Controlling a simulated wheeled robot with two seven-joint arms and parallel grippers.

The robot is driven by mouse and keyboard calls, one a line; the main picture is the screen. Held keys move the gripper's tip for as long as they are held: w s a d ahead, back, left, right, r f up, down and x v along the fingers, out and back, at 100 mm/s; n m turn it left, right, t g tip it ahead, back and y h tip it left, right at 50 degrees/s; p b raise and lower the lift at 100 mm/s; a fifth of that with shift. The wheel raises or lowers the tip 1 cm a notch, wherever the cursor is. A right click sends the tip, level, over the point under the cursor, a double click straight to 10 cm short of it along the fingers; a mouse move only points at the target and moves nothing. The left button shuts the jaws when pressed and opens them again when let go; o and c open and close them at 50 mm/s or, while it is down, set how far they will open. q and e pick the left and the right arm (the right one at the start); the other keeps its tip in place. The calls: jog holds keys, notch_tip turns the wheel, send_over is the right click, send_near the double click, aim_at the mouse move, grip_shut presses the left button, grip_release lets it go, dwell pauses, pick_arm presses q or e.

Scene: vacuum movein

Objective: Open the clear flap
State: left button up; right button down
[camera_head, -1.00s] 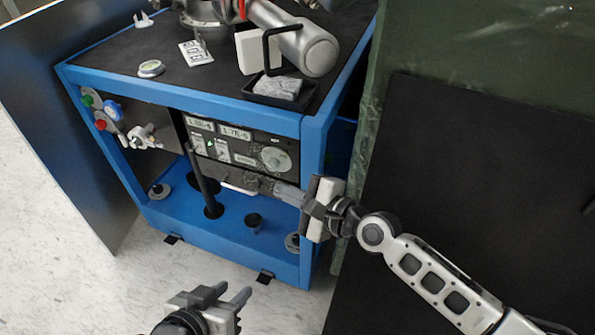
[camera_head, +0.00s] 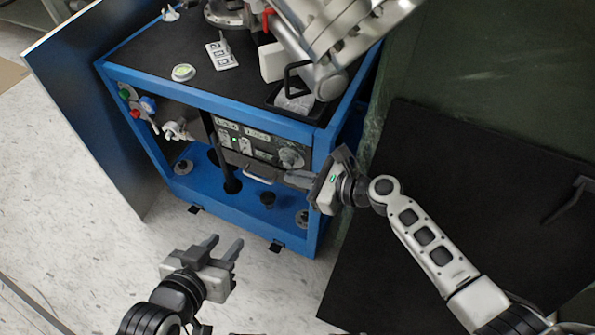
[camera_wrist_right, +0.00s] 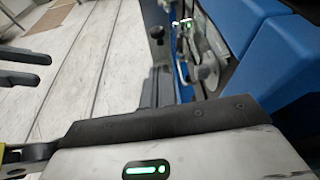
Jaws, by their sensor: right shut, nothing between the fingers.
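The blue cart's front holds a dark control panel (camera_head: 263,146) with readouts and a round dial. A pale bar handle (camera_head: 257,175) sits along the panel's lower edge, perhaps part of the clear flap; the flap's transparent sheet cannot be made out. My right gripper (camera_head: 298,178) is shut and empty, its fingers pointing left just right of this handle, close to the panel front. I cannot tell whether it touches anything. My left gripper (camera_head: 227,248) is open and empty, low in front of the cart; its fingers also show in the right wrist view (camera_wrist_right: 20,67).
The blue cart (camera_head: 210,103) has a black top carrying a metal apparatus, a black tray (camera_head: 290,98) and small items. Knobs and valves (camera_head: 173,129) sit at its front left. A grey panel (camera_head: 85,110) stands at left and a black board (camera_head: 450,220) at right. The pale floor in front is clear.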

pick_arm(q)
jog(key=shift+r, duration=0.3)
jog(key=shift+a+f+p, duration=0.1)
jog(key=shift+f+p, duration=0.1)
jog(key=shift+p, duration=0.1)
jog(key=shift+r, duration=0.1)
